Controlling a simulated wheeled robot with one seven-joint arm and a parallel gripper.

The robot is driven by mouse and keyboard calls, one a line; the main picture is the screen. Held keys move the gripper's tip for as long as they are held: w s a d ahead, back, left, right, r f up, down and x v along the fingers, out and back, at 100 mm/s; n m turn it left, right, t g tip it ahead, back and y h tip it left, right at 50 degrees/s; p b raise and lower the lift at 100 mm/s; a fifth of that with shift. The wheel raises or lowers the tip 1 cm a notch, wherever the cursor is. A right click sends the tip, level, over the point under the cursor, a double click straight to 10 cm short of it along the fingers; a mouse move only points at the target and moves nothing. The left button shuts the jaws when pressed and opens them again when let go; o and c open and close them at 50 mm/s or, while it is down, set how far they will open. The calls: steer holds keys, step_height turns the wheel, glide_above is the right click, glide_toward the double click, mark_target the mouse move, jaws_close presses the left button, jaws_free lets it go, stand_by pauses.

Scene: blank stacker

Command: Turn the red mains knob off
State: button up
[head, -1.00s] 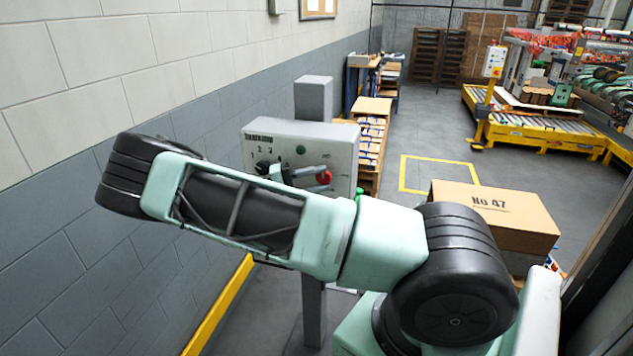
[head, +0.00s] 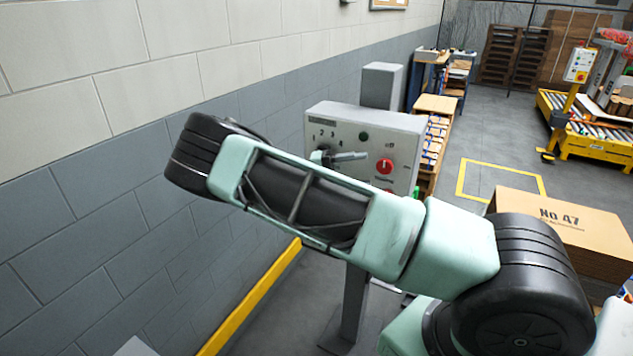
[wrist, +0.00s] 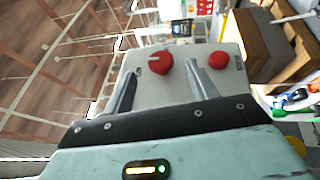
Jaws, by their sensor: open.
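The red mains knob (head: 384,166) sits on the front of a grey control box (head: 407,125), with a white mark toward its top. In the wrist view the red knob (wrist: 160,64) lies ahead of the fingertips, in the space between them. My gripper (head: 358,156) is in front of the box, just left of the knob in the head view, partly hidden by my forearm. In the wrist view my gripper (wrist: 162,72) is open and holds nothing; no finger visibly touches the knob.
A second red control (wrist: 219,60) is on the panel beyond the right finger. A block wall runs along the left, and a cardboard box (head: 560,222) stands at the right.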

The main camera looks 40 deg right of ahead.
steer(key=b+v, duration=0.4)
steer(key=v, duration=0.8)
steer(key=shift+w+a+f, duration=0.2)
steer(key=shift+w+a, duration=0.05)
steer(key=shift+a, duration=0.05)
